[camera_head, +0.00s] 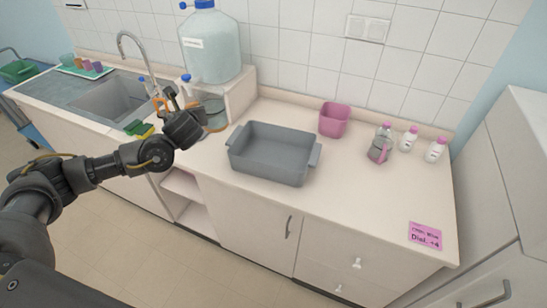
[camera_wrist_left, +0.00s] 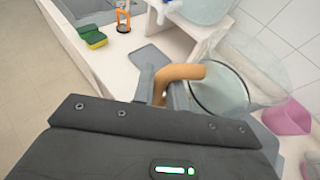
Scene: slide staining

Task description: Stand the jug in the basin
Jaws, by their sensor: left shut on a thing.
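The clear jug (camera_head: 215,115) is beside my left gripper, in front of the white stand, in the head view. In the left wrist view the glass jug (camera_wrist_left: 222,92) shows its round rim and tan handle (camera_wrist_left: 182,72). My left gripper (camera_head: 198,115) is shut on that handle; its fingers (camera_wrist_left: 172,90) also show in the wrist view. I cannot tell whether the jug's base touches the counter. The grey basin (camera_head: 262,166) sits on the counter to the right of the jug and looks empty. My right gripper is not in view.
A large water carboy (camera_head: 212,48) with a blue tap stands on the white stand (camera_head: 240,92). A sponge (camera_head: 139,128) lies near the sink (camera_head: 105,100). A pink bin (camera_head: 334,120) and several bottles (camera_head: 408,138) stand behind and right. The front right counter is mostly clear.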

